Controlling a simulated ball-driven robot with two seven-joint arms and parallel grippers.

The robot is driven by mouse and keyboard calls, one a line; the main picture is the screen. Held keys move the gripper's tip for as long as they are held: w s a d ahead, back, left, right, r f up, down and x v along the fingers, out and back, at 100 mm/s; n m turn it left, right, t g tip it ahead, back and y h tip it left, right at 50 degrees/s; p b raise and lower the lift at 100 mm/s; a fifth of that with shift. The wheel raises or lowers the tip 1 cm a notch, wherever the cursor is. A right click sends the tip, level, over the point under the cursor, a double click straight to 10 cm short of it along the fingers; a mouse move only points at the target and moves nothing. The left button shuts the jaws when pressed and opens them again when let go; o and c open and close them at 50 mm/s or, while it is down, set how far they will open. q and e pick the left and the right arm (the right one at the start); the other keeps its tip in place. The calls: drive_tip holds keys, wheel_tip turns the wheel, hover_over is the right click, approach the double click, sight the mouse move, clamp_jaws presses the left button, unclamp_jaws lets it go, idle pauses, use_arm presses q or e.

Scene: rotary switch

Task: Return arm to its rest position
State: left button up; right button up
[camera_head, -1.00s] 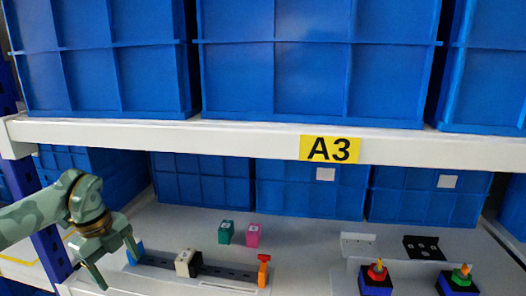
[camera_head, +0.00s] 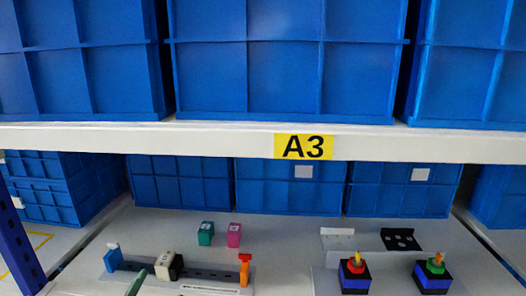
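One rotary switch (camera_head: 355,275) with a red collar and a yellow-orange knob sits on a black and blue box at the lower right. A second rotary switch (camera_head: 434,275) with a green knob stands to its right on a similar box. No part of my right arm or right gripper shows.
A dark rail (camera_head: 212,274) carries a blue end piece (camera_head: 112,258), a white-and-black block (camera_head: 166,264) and an orange post (camera_head: 244,270). Green (camera_head: 206,233) and pink (camera_head: 234,235) blocks stand behind. A white shelf beam (camera_head: 400,144) labelled A3 crosses above. Blue bins (camera_head: 180,183) line the back.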

use_arm(q)
drive_tip(key=s+a+f+n+g+y, duration=0.1)
drive_tip(key=s+a+f+g+y, duration=0.1)
drive_tip(key=s+a+f+g, duration=0.25)
drive_tip(key=s+a+f+g+y, duration=0.1)
drive_tip(key=s+a+f+g, duration=0.15)
drive_tip(key=s+f, duration=0.4)
drive_tip(key=s+a+f+n+g+y, duration=0.1)
drive_tip(key=s+a+f+g+y, duration=0.15)
drive_tip(key=s+g, duration=0.4)
drive_tip(key=s+d+f+h, duration=0.2)
drive_tip(key=f, duration=1.1)
drive_tip(key=s+d+f+h, duration=0.2)
drive_tip(key=f, duration=1.1)
drive_tip(key=s+f+n+g+h+b, duration=0.1)
drive_tip(key=s+f+n+g, duration=0.2)
drive_tip(key=s+f, duration=1.4)
drive_tip(key=s, duration=0.3)
drive_tip(key=shift+s+f+n+g, duration=0.3)
drive_tip(key=shift+f+g, duration=0.05)
drive_tip(key=shift+f, duration=0.05)
drive_tip(key=shift+d+h, duration=0.1)
drive_tip(key=shift+h, duration=0.15)
